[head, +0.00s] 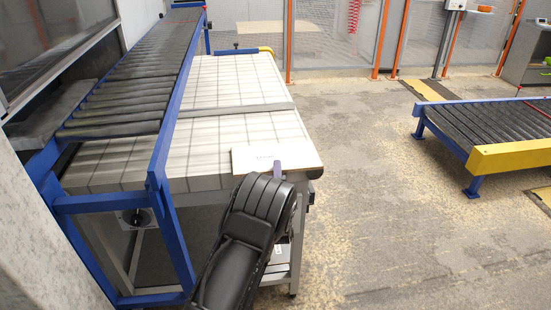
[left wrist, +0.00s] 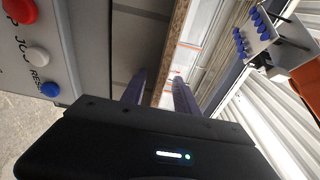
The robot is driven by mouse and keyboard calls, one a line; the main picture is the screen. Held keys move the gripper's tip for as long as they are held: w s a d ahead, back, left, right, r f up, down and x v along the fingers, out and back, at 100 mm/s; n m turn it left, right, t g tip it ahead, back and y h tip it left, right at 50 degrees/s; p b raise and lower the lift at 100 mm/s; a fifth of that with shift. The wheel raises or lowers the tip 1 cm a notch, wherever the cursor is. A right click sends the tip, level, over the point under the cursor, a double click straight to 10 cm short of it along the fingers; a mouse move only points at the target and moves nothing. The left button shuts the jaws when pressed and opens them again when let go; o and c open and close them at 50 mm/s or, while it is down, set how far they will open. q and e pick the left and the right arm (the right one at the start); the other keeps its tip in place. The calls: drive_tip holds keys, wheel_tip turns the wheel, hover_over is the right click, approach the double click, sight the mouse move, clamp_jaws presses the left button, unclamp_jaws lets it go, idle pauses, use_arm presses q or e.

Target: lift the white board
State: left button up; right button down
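The white board (head: 256,160) lies at the near right corner of the white tiled table (head: 215,95) in the head view. It looks flat. My left gripper (head: 277,167) is at the board's near edge, with one purple finger showing there; black wrist parts hide the rest. In the left wrist view, the two purple fingers of this gripper (left wrist: 159,94) stand apart, and a thin brown strip runs between them. I cannot tell whether that strip is the board's edge or whether a finger touches the board. My right gripper is in neither view.
A blue-framed roller conveyor (head: 140,75) runs along the table's left side. Another roller conveyor (head: 490,125) with a yellow end stands at the right. The floor (head: 385,200) between is clear. A button panel (left wrist: 35,50) shows close by in the left wrist view.

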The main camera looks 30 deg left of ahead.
use_arm(q)
drive_tip(key=shift+c, duration=0.2)
clamp_jaws()
drive_tip(key=shift+r, duration=0.1)
idle(1.0)
